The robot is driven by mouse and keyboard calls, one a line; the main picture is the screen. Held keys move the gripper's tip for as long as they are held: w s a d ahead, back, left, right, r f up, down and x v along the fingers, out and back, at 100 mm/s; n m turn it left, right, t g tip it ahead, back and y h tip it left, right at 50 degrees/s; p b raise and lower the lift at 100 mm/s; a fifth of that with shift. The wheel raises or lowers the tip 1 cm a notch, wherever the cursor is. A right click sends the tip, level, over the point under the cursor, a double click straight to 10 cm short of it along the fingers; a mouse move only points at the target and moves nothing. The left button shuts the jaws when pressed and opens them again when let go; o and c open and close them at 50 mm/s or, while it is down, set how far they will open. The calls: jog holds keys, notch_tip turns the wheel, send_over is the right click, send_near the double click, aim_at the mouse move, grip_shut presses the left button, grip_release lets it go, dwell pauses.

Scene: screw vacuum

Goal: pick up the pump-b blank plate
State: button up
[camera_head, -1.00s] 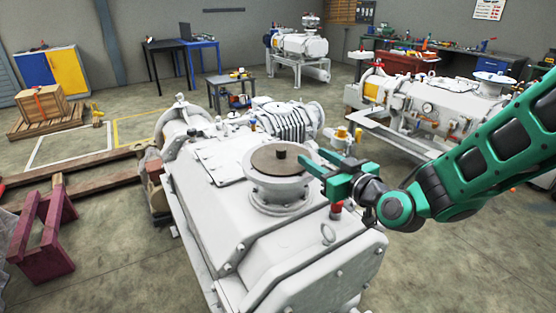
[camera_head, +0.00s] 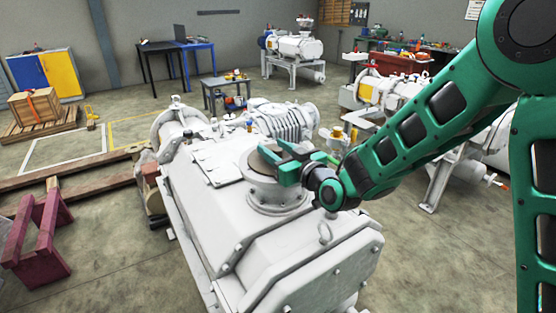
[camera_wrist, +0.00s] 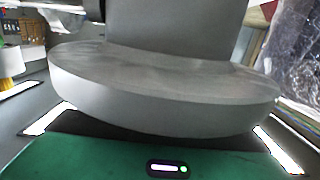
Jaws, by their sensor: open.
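The pump-b blank plate (camera_head: 254,163) is a round brownish disc lying on the flanged port (camera_head: 268,193) on top of the near white pump. My gripper (camera_head: 275,159) is open, with its green fingers over the plate, coming in from the right. The plate's short central knob is mostly hidden by the fingers in the head view. In the wrist view the disc (camera_wrist: 160,95) is very close, and its thick grey knob (camera_wrist: 170,30) fills the top middle. I cannot tell whether the fingers touch the knob.
The white pump body (camera_head: 265,240) fills the middle, with a lifting eye (camera_head: 325,232) on its near end and a ribbed motor (camera_head: 288,120) behind the port. Another white machine (camera_head: 390,92) stands at the right behind my arm.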

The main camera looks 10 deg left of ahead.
jog(key=shift+x, duration=1.2)
grip_shut()
